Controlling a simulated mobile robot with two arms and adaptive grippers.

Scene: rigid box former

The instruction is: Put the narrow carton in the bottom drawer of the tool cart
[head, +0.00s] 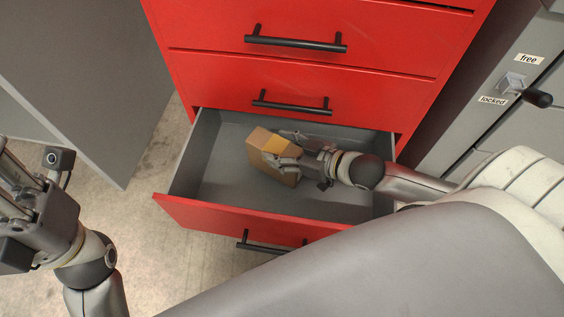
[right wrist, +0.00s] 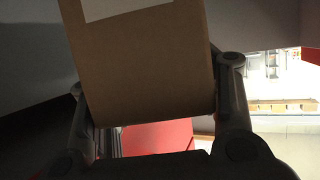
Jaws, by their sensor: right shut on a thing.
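The narrow carton (head: 266,145) is a small brown cardboard box with a yellowish patch on its top. My right gripper (head: 284,152) is shut on it, with a finger on either side. The carton is tilted and shows over the open bottom drawer (head: 222,190) of the red tool cart (head: 320,65). I cannot tell whether it touches the drawer floor. In the right wrist view the carton (right wrist: 145,65) fills the middle between both fingers, with a pale label at its top. My left gripper (head: 22,200) is at the left edge, away from the cart; its fingertips are unclear.
The drawer is pulled out, grey inside, with no other object visible in it. Two closed drawers with black handles (head: 295,43) sit above. A grey panel (head: 95,75) stands at left.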

